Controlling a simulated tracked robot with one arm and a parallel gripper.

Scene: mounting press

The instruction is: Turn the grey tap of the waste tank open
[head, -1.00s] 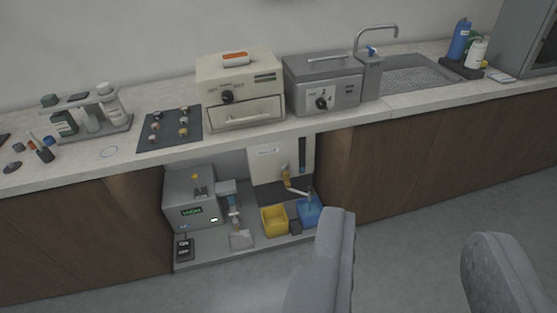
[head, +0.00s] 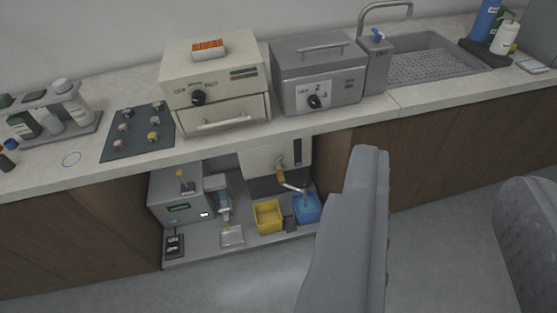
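A cream tank (head: 258,160) with a dark level gauge stands in the open bay under the counter. On its front is a tap (head: 281,170) that looks orange-brown, with a pale spout (head: 292,187) slanting down to the right above a blue tub (head: 307,207). I cannot make out a separate grey handle or how far the tap is turned. My gripper (head: 446,168) shows as two grey fingers set wide apart at the lower right, with nothing between them. It is to the right of the tank, nearer the camera, and apart from the tap.
A yellow tub (head: 268,216) and a grey machine (head: 180,206) share the bay's low shelf. Floor in front is clear.

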